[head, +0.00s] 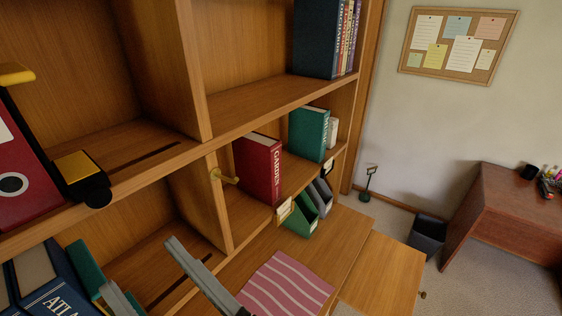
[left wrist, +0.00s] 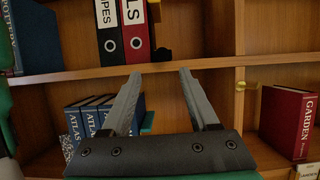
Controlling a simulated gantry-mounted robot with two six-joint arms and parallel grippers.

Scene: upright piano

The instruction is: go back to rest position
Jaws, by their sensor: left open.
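My left gripper (head: 140,267) is at the lower edge of the head view, in front of the wooden bookcase (head: 265,98). In the left wrist view its two grey fingers (left wrist: 160,75) stand apart with nothing between them. They point toward a shelf board of the bookcase. My right gripper is in neither view. No piano shows.
Blue atlases (head: 50,290), a red garden book (head: 258,167) and a green book (head: 308,133) stand on the shelves. A pink striped cloth (head: 285,285) lies on the wooden surface below. A desk (head: 505,215) and a dark bin (head: 428,235) are at right.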

